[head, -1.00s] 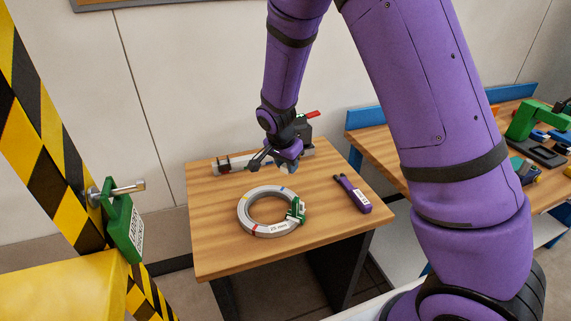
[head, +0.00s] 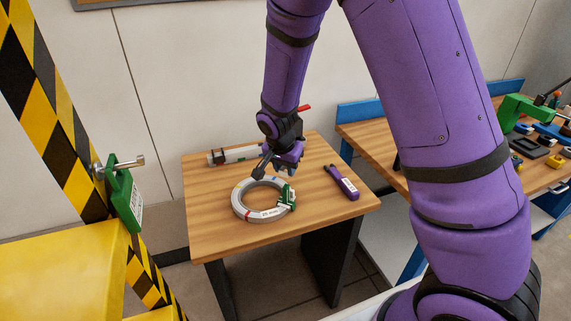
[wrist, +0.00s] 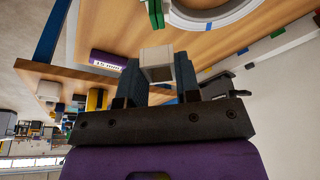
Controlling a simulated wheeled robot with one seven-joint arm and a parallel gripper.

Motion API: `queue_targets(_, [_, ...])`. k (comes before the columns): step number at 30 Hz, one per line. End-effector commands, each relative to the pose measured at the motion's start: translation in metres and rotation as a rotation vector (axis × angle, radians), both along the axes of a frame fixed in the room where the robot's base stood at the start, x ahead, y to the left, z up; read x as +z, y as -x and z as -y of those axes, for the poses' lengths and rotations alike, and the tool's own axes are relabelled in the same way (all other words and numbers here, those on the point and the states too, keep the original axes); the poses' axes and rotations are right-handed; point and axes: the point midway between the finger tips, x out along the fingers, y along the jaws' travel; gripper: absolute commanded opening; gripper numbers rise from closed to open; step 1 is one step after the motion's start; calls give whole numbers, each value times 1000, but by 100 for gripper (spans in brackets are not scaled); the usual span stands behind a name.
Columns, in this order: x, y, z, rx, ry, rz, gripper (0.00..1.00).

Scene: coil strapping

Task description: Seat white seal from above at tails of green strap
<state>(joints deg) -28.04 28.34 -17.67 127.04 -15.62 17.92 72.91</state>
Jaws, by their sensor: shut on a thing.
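The grey coil (head: 240,205) lies flat on the wooden table, and part of it shows in the wrist view (wrist: 212,20). The green strap (head: 288,199) wraps the coil's right side. Its green also shows at the top of the wrist view (wrist: 155,12). My gripper (head: 277,171) is above the coil's far right part. In the wrist view my gripper (wrist: 158,76) is shut on the white seal (wrist: 156,58), a small hollow block between the fingertips. The seal appears apart from the green strap. In the head view the seal is mostly hidden by the gripper.
A purple tool with a label (head: 343,183) lies to the right of the coil. The front of the table (head: 240,238) is clear.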

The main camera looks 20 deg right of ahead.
Motion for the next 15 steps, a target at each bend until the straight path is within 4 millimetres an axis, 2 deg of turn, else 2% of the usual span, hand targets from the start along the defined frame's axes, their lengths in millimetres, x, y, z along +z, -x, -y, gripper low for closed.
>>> queue_targets(6, [-19,0,0,0,1,-2,0])
queue_targets(15, [-35,0,0,0,1,-1,0])
